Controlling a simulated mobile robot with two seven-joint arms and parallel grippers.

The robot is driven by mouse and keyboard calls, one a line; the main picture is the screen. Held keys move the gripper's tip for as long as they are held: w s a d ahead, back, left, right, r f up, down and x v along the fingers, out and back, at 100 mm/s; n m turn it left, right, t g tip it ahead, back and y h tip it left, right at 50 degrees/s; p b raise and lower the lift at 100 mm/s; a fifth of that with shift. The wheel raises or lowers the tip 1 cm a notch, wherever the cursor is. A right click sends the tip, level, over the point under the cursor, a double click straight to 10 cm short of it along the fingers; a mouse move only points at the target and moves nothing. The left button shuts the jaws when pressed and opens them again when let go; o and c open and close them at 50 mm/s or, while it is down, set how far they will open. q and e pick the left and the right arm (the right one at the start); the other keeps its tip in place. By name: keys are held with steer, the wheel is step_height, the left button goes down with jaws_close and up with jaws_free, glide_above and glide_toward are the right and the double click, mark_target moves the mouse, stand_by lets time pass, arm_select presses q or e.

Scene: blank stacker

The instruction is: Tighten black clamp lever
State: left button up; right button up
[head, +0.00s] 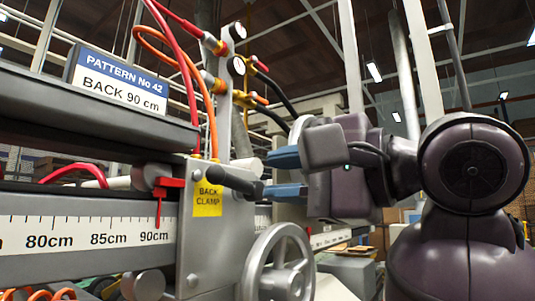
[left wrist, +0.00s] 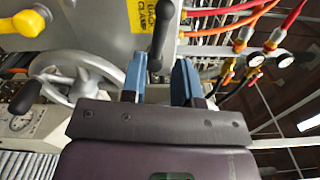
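The black clamp lever (head: 233,182) sticks out from a grey plate with a yellow "BACK CLAMP" label (head: 208,198), slanting slightly down toward the right. My left gripper (head: 278,174) is open, its two blue fingers one above the other around the level of the lever's free end. In the left wrist view, the lever (left wrist: 161,28) reaches down between the open fingers (left wrist: 160,68), nearer the left finger. No grip on it shows, and I cannot tell whether it touches a finger. My right gripper is in neither view.
A grey handwheel (head: 280,265) sits below the lever. Red and orange hoses with gauges (head: 237,66) rise above the plate. A ruler scale (head: 85,236) with a red pointer (head: 164,188) lies left.

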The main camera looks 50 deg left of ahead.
mark_target(236, 181)
arm_select(q)
steer(key=shift+x, duration=3.3)
steer(key=w+a+r+m+p, duration=0.1)
steer(key=w+r+m+p, duration=0.4)
steer(key=m+p, duration=0.8)
steer(key=w+d+m+b, duration=0.3)
steer(key=d+b, duration=0.1)
steer(key=d, duration=0.4)
steer(key=shift+f+m, duration=0.3)
steer(key=shift+f, duration=0.1)
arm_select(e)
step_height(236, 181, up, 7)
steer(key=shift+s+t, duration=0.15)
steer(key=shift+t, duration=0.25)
